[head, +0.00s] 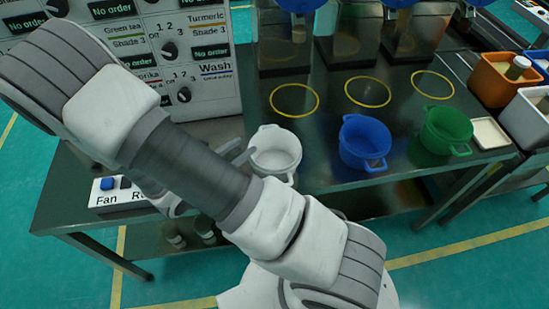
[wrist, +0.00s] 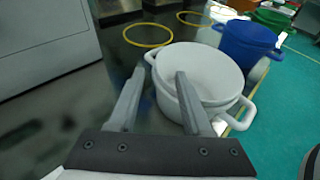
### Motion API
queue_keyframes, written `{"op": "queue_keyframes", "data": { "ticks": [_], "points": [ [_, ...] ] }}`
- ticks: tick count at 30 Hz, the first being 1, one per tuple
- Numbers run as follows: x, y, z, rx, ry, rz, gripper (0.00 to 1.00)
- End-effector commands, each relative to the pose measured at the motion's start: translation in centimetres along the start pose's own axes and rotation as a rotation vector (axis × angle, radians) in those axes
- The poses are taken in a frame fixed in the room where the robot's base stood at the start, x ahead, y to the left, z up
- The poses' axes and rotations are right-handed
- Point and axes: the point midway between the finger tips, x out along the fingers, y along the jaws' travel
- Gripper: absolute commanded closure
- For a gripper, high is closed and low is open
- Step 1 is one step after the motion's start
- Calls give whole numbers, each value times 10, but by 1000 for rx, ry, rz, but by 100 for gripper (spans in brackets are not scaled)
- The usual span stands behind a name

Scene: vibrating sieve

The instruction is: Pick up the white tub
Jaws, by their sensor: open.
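The white tub (head: 276,149) stands upright on the dark table, left of the blue tub, with a small handle on each side. In the wrist view the white tub (wrist: 200,78) is just beyond my gripper (wrist: 158,82). The two fingers are apart. The right finger overlaps the tub's near wall in the picture, and the left finger is to the left of the tub. I cannot tell whether either finger touches it. In the head view a finger (head: 244,156) shows at the tub's left side; my arm hides the rest of the gripper.
A blue tub (head: 362,143) and a green tub (head: 444,131) stand to the right. Yellow rings (head: 295,115) mark the table behind the tubs. A control panel (head: 185,55) rises at the back left. A switch box (head: 108,193) sits at the table's front left.

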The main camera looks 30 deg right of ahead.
Motion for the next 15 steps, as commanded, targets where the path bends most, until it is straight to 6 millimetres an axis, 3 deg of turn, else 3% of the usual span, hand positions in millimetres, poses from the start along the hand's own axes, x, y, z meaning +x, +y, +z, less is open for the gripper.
{"op": "queue_keyframes", "data": {
  "ticks": [5, 15],
  "points": [
    [11, 0, 0, -2, -1, -1, 51],
    [60, -1, 0, -1, 0, -2, 51]
  ]
}}
